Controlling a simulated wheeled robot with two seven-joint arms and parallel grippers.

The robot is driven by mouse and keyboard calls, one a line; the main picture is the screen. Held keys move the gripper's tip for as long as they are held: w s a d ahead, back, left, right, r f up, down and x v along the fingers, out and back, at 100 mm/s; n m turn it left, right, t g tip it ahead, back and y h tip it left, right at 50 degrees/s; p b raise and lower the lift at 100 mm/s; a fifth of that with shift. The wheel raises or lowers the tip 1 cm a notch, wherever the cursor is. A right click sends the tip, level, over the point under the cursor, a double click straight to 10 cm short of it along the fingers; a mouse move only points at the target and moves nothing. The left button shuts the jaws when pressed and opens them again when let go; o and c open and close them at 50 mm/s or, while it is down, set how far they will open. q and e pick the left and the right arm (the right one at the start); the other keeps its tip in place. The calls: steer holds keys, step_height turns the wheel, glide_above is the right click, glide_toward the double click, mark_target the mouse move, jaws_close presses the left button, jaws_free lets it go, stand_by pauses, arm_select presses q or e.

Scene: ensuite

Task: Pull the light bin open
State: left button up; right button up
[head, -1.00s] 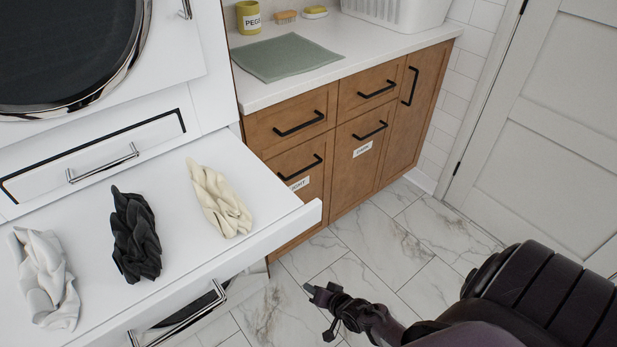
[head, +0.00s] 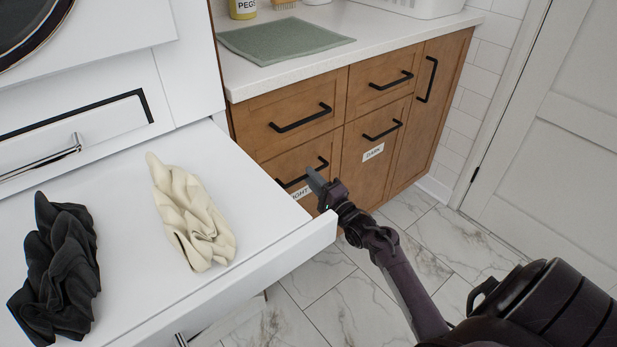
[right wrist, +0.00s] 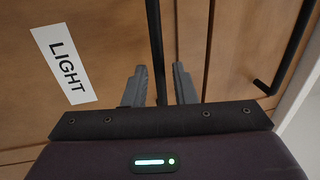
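The light bin (head: 272,168) is a brown wooden front at the lower left of the cabinet, with a black bar handle (head: 296,181) and a white LIGHT label (head: 301,193). It looks closed, flush with its neighbours. My right gripper (head: 316,177) is at the right end of this handle. In the right wrist view the gripper (right wrist: 160,85) is open, with the black handle (right wrist: 154,40) running between its two grey fingers and a gap on each side. The label also shows there (right wrist: 65,62). My left gripper is not in view.
A white pull-out shelf (head: 290,238) holding a cream cloth (head: 190,215) and a black cloth (head: 58,262) juts out left of my right gripper. The DARK bin (head: 375,130) is to the right. Marble floor (head: 352,305) lies free in front.

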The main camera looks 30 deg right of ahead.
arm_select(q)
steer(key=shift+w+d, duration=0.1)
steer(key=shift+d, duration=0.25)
arm_select(e)
steer(key=shift+x, duration=0.95)
steer(key=shift+c, duration=0.5)
jaws_close()
steer(key=shift+s, duration=0.1)
